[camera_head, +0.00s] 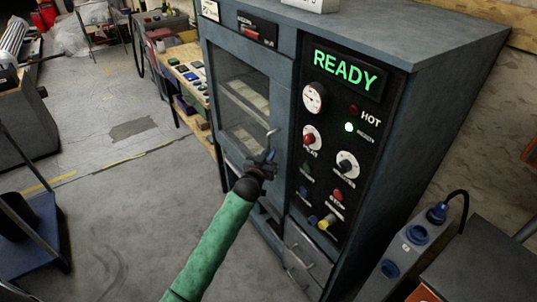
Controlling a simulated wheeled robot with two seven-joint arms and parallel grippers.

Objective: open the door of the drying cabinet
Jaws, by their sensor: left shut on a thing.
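The drying cabinet (405,95) is a tall grey metal box right of the middle. Its door (283,100) has a glass window, through which pale shelves or trays show. The door appears closed against the frame. A curved metal handle (271,138) sits at the right edge of the door. My left gripper (268,158) is at the handle, shut on it; the dark fingers partly hide its lower part. My green left arm reaches up from the bottom of the view. My right gripper is not in view.
The control panel (325,150) right of the door shows a green READY sign (345,73), dials and knobs. A lower drawer (305,258) is shut. A wooden workbench (188,80) stands left of the cabinet. Open floor (130,215) lies in front of the door.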

